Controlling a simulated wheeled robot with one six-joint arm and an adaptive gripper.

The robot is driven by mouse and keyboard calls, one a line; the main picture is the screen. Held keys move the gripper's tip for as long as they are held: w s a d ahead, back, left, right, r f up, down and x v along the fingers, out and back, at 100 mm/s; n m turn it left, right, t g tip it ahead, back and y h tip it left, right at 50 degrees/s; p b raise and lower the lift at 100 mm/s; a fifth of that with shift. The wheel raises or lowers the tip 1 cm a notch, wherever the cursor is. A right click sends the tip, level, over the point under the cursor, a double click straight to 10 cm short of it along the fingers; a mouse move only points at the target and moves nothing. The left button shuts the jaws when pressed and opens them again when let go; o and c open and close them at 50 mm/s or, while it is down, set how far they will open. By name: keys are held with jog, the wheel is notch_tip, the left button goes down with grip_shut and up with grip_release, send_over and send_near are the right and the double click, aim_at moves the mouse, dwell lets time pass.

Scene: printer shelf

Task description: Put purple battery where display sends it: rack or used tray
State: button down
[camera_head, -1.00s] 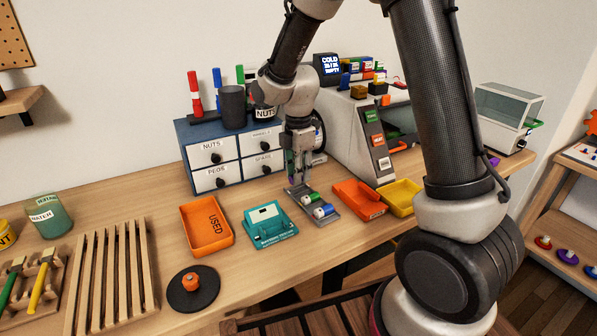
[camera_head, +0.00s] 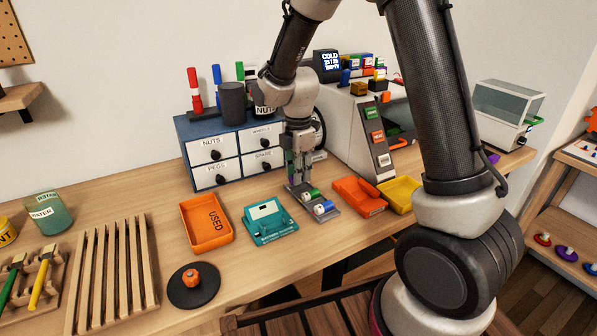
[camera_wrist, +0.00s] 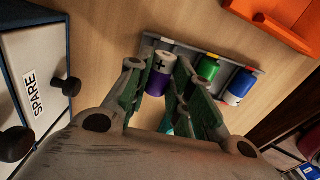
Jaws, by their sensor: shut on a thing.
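The purple battery (camera_wrist: 159,76), with a white end marked "+", is between the fingertips of my gripper (camera_wrist: 161,84). My gripper is shut on it. In the head view my gripper (camera_head: 300,182) is low over the back left end of the grey rack (camera_head: 329,214). The rack (camera_wrist: 190,48) also holds a green battery (camera_wrist: 209,67) and a blue-and-white one (camera_wrist: 238,86). I cannot tell whether the purple battery touches the rack.
A blue drawer cabinet (camera_head: 233,152) stands close behind my gripper. An orange bin (camera_head: 358,196) and a yellow bin (camera_head: 400,196) are right of the rack. A black disc with an orange knob (camera_head: 193,287) lies in front. A dark display (camera_head: 328,65) reads "COLD" and "EMPTY".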

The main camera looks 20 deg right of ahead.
jog(key=shift+f, duration=0.15)
jog(key=shift+f, duration=0.6)
dwell(0.3)
jog(key=c, duration=1.2)
grip_release()
jog(key=shift+r, duration=3.55)
